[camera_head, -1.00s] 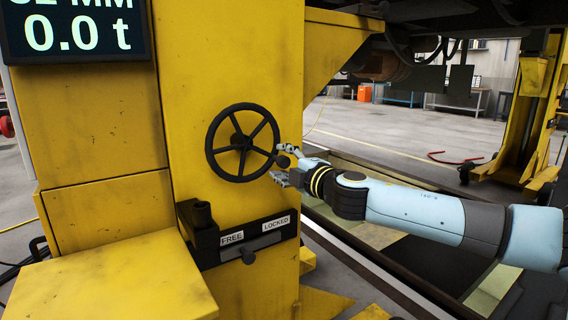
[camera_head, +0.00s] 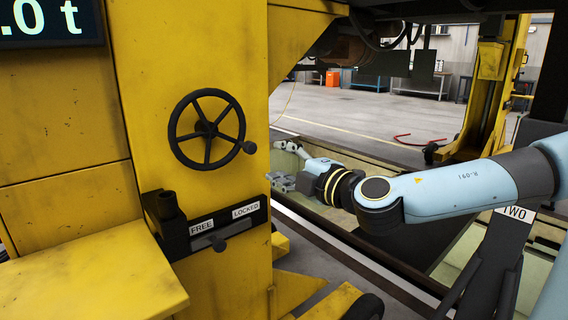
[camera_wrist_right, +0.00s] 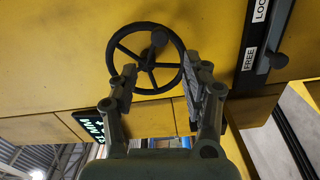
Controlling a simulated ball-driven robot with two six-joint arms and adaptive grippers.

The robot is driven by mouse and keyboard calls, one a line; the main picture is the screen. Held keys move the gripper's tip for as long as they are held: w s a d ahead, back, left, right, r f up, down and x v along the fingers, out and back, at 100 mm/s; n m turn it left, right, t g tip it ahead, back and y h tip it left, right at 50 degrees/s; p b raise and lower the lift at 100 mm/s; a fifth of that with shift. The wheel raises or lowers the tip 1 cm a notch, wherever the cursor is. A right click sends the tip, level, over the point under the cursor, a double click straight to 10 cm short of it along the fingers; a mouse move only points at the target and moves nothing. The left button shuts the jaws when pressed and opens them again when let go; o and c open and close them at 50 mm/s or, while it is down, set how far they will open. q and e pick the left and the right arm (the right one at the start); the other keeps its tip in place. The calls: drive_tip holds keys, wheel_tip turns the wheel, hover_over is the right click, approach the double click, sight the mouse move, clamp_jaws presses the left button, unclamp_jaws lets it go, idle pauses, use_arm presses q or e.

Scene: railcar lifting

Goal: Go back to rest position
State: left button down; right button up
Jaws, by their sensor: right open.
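My right gripper (camera_head: 284,166) is open and empty, to the right of the black handwheel (camera_head: 207,129) on the yellow lifting column (camera_head: 190,45). In the head view a gap shows between its fingers and the wheel's knob (camera_head: 249,147). In the right wrist view the open fingers (camera_wrist_right: 162,95) frame the handwheel (camera_wrist_right: 179,76), with nothing held between them. My right arm reaches in from the right. My left gripper is not in view.
Below the wheel is a black lock slide with FREE and LOCKED labels (camera_head: 202,227) and a small knob. A display (camera_head: 50,20) is at top left. A yellow ledge (camera_head: 90,280) juts out at lower left. A second yellow column (camera_head: 487,90) and a red hose (camera_head: 415,139) are farther back.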

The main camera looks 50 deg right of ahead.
drive_tip(key=shift+s, duration=0.1)
idle(0.6)
drive_tip(key=s+d+f+m+g+h, duration=0.2)
drive_tip(key=d+f+m, duration=0.15)
drive_tip(key=f, duration=0.25)
drive_tip(key=s+d+f+m+g+h, duration=0.1)
drive_tip(key=d+f+m+g+h, duration=0.2)
drive_tip(key=f, duration=0.4)
drive_tip(key=s+f+m+g, duration=0.1)
drive_tip(key=s+f+g, duration=0.15)
drive_tip(key=f, duration=0.35)
drive_tip(key=s+d+f+m+g+y, duration=0.1)
drive_tip(key=s+f, duration=0.3)
drive_tip(key=f, duration=0.3)
drive_tip(key=s+f+m+g, duration=0.1)
drive_tip(key=s+f+g, duration=0.15)
drive_tip(key=f, duration=0.35)
drive_tip(key=s+a+f+m+g+y, duration=0.1)
drive_tip(key=s+a+f+g+y, duration=0.1)
drive_tip(key=s+a+f, duration=0.35)
drive_tip(key=s+a+f+m+g+y, duration=0.1)
drive_tip(key=s+a+f, duration=0.2)
drive_tip(key=s+f, duration=0.5)
drive_tip(key=s+a+f+m+g+y, duration=0.2)
drive_tip(key=s+a+f+y, duration=0.2)
drive_tip(key=s+a+f, duration=0.8)
drive_tip(key=s+a, duration=0.2)
drive_tip(key=a, duration=0.1)
drive_tip(key=shift+s+g, duration=0.4)
drive_tip(key=shift+a, duration=0.1)
